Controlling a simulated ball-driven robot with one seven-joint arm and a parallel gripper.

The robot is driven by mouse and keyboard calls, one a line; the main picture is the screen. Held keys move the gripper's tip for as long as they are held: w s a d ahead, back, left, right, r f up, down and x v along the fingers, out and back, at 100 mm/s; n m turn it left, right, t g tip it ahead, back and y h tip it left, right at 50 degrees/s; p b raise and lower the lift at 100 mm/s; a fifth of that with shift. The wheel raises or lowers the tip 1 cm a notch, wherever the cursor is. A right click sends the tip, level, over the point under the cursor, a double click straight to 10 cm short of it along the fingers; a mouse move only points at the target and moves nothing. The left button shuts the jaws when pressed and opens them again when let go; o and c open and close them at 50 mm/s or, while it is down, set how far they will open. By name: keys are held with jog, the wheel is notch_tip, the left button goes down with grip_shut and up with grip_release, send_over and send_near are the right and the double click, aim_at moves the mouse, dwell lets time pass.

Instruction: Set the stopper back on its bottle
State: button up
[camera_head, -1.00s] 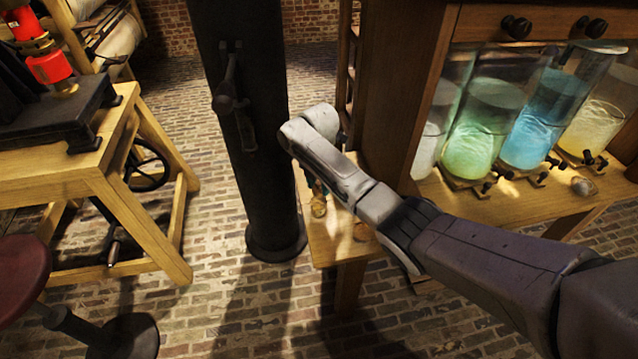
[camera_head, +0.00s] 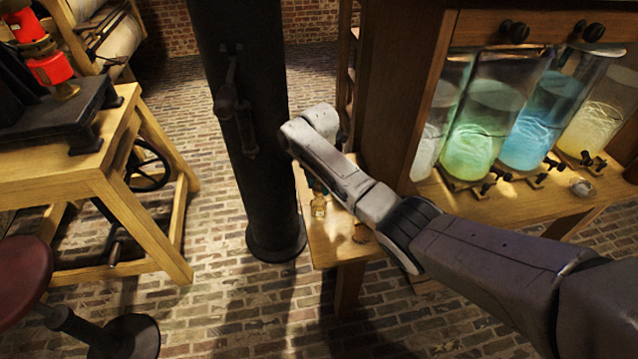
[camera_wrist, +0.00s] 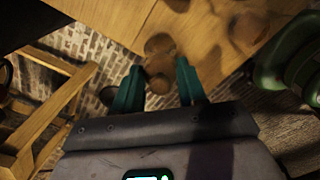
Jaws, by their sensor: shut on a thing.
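My gripper (camera_wrist: 162,84) has teal fingers, pointing down over the corner of a wooden table (camera_head: 335,248). A small rounded brown piece, apparently the stopper (camera_wrist: 159,84), is held between them. A small amber bottle (camera_head: 319,207) stands on the table near its left edge, just below the fingers. In the wrist view a brown rounded shape, likely the bottle (camera_wrist: 159,46), shows just beyond the fingertips. I cannot tell whether stopper and bottle touch. In the head view my wrist and forearm hide most of the gripper and the stopper.
A dark reddish round item (camera_head: 362,233) lies on the table right of the bottle. A black column (camera_head: 250,150) stands close on the left. A wooden cabinet (camera_head: 400,90) with glass jars of coloured liquid (camera_head: 480,130) stands at right. Brick floor is open between column and workbench (camera_head: 110,165).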

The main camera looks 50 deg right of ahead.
aim_at(319, 182)
jog(key=shift+r+p, duration=0.4)
dwell(0.6)
jog(key=shift+f+b, duration=0.95)
jog(key=shift+f, duration=0.3)
dwell(0.5)
jog(key=o, duration=0.7)
jog(key=shift+r, duration=0.15)
notch_tip(319, 182, up, 11)
jog(key=p, duration=1)
dwell(0.5)
